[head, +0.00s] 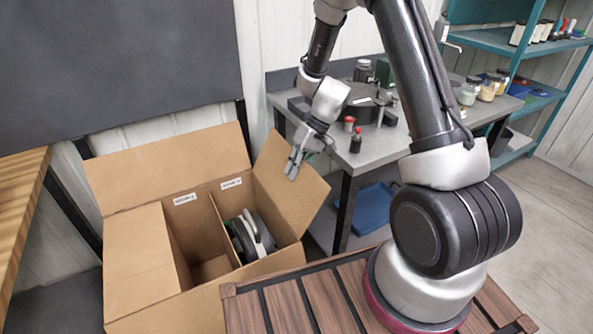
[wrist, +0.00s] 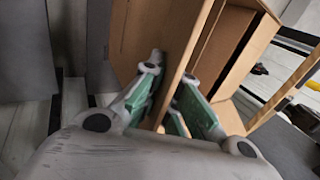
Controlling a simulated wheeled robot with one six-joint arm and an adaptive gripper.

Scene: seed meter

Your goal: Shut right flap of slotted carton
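The slotted carton (head: 150,303) stands open at the left in the head view. Its right flap (head: 287,187) is raised and leans outward to the right. Its left flap (head: 138,246) lies folded in over the left part, and the back flap (head: 165,165) stands up. My gripper (head: 294,164) is at the right flap's upper edge. In the wrist view its green-padded fingers (wrist: 172,85) lie on both sides of the right flap (wrist: 187,55), seen nearly edge-on, and look closed on it. The exact pad contact is partly hidden.
A divider and a dark, light-grey device (head: 252,236) are inside the carton. A grey table (head: 395,140) with bottles and a round apparatus stands behind right. A slatted wooden deck (head: 300,303) lies in front, and a wooden bench (head: 20,205) is at the left.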

